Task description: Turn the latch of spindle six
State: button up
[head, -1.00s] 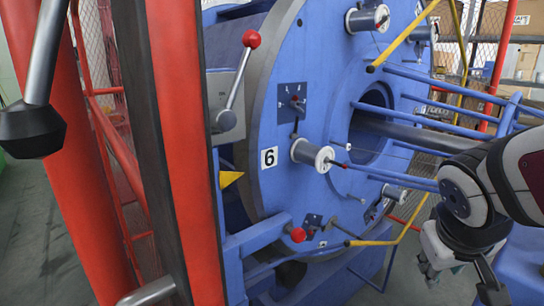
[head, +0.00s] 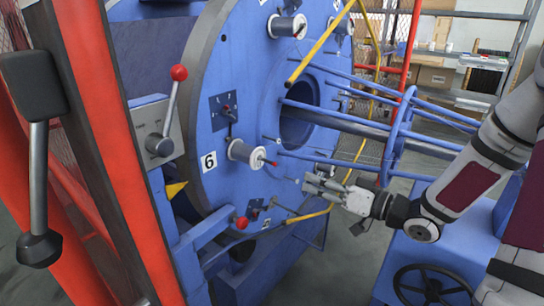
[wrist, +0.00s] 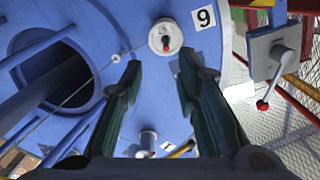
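The white spool of spindle six (head: 243,152) sits on the blue disc (head: 205,120), beside the number 6 plate (head: 208,161). A latch with a red tip (head: 269,162) sticks out from its end. In the wrist view, which is upside down, the spool (wrist: 165,38) and its red-tipped latch (wrist: 166,43) lie beyond the fingertips, with the plate (wrist: 205,18) close by. My gripper (head: 312,184) is open and empty, to the right of the spool and apart from it. Its two dark fingers (wrist: 160,72) frame the spool from a distance.
A red-knobbed lever (head: 178,75) stands on a grey box at the left. A yellow bar (head: 318,45) and blue tubes (head: 340,116) run near my arm. A red-knobbed dial panel (head: 226,108) sits above the spool. A red ball knob (head: 241,223) is below.

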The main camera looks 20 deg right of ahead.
aim_at(273, 164)
jog(key=shift+y, duration=0.3)
jog(key=x, duration=0.4)
jog(key=b+x, duration=0.1)
jog(key=x, duration=0.4)
jog(key=r+b+x, duration=0.1)
jog(key=x, duration=0.3)
jog(key=shift+w+a, duration=0.15)
jog(key=shift+a, duration=0.05)
grip_shut()
